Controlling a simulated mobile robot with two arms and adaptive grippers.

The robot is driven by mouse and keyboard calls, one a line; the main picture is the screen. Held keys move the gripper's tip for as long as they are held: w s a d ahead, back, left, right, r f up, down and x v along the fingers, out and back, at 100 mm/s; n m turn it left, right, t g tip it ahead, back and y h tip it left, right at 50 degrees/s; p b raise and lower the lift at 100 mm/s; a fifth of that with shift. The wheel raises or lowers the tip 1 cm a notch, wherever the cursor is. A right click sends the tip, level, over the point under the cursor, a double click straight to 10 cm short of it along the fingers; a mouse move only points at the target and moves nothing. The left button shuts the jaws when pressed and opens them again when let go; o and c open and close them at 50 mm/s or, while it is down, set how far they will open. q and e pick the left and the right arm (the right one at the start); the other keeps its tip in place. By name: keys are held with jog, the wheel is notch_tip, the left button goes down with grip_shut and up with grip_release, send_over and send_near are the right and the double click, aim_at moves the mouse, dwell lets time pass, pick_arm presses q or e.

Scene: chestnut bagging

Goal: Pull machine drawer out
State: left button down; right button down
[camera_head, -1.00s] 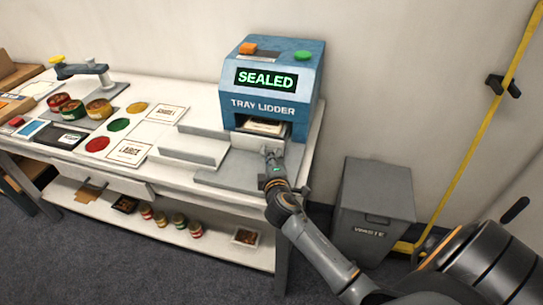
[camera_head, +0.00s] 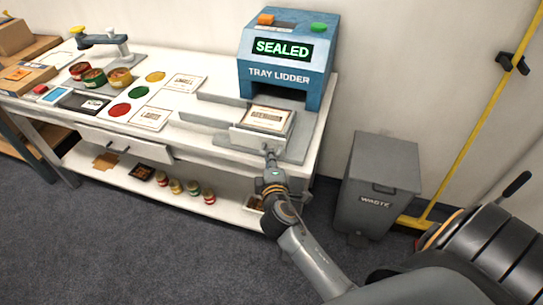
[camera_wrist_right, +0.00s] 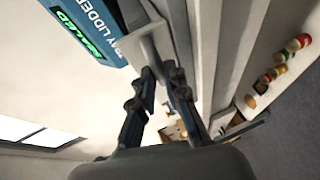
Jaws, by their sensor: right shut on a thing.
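The blue tray lidder (camera_head: 280,75) stands on the white table and its screen reads SEALED. Its grey drawer (camera_head: 258,139) is out in front of the machine's opening, with a sealed tray (camera_head: 266,119) with a printed label lying in it. My right gripper (camera_head: 269,156) is at the drawer's front face and shut on its handle, which the fingers largely hide. In the right wrist view the fingers (camera_wrist_right: 163,75) meet at the pale drawer front (camera_wrist_right: 143,45). My left gripper is not in view.
A grey waste bin (camera_head: 375,185) stands on the floor right of the table. Labelled cards, colour discs and open cans (camera_head: 120,77) lie on the table to the left. The lower shelf (camera_head: 235,213) holds several small jars.

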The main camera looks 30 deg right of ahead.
jog(key=shift+a+f, duration=0.15)
jog(key=shift+f, duration=0.05)
jog(key=c, duration=1.6)
grip_release()
jog(key=shift+s, duration=0.1)
jog(key=shift+c, duration=0.2)
jog(key=v, duration=1.2)
jog(key=shift+s, duration=0.2)
jog(key=shift+r, duration=0.1)
